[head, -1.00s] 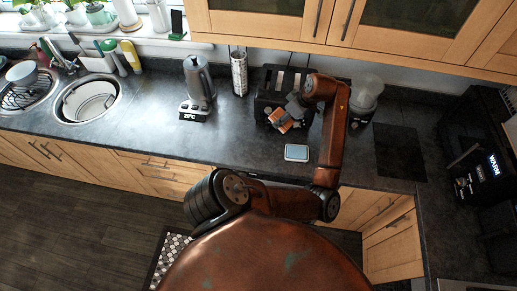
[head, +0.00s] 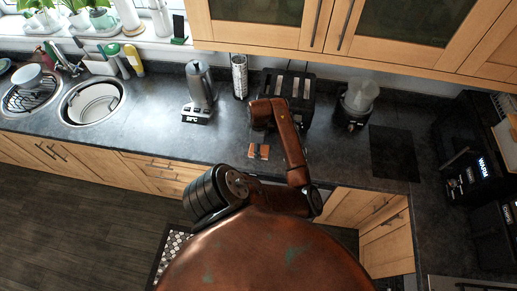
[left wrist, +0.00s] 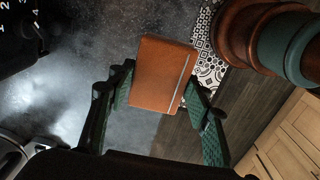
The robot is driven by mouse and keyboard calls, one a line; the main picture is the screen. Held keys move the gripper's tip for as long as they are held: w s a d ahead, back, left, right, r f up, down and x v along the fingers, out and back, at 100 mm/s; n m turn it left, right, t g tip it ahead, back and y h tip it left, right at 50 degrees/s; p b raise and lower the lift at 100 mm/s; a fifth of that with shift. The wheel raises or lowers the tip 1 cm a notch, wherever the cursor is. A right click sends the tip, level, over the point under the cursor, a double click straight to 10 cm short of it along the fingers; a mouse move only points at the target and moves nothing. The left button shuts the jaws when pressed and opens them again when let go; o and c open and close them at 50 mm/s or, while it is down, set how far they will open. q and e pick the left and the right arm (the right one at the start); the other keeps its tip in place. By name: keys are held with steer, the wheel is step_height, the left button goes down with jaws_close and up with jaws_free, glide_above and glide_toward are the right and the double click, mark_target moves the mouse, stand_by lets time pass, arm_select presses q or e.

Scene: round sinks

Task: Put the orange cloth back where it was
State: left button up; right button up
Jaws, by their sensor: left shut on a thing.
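The orange cloth (head: 259,153) shows as a small flat orange piece over the dark worktop, near its front edge. In the left wrist view the orange cloth (left wrist: 160,75) is a stiff-looking flat rectangle with a thin pale strip along its right side. My left gripper (head: 258,147) is shut on it. In the left wrist view, the two dark green fingers of my left gripper (left wrist: 160,95) are on either side of the cloth. I cannot tell how high it is above the worktop. My right gripper is in neither view.
A black toaster (head: 288,85) and a blender-like appliance (head: 357,102) stand behind the arm. A grey kettle (head: 200,88) stands to the left, with a round sink (head: 92,101) farther left. The worktop (head: 160,125) between sink and kettle is clear.

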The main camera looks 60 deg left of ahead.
arm_select(q)
steer(key=a+f, duration=0.1)
steer(key=w+a+f, duration=0.1)
steer(key=f, duration=0.1)
steer(key=w+a+f, duration=0.1)
steer(key=a+f, duration=0.1)
steer(key=shift+w+f+p, duration=0.1)
steer(key=shift+f+p, duration=0.05)
steer(key=shift+p, duration=0.2)
step_height(320, 180, down, 3)
steer(key=shift+w+a+r+p, duration=0.1)
steer(key=shift+p, duration=0.55)
steer(key=shift+f, duration=0.45)
steer(key=shift+f, duration=0.1)
steer(key=o, duration=1.5)
steer(key=shift+o, duration=0.2)
step_height(320, 180, up, 12)
steer(key=b, duration=0.2)
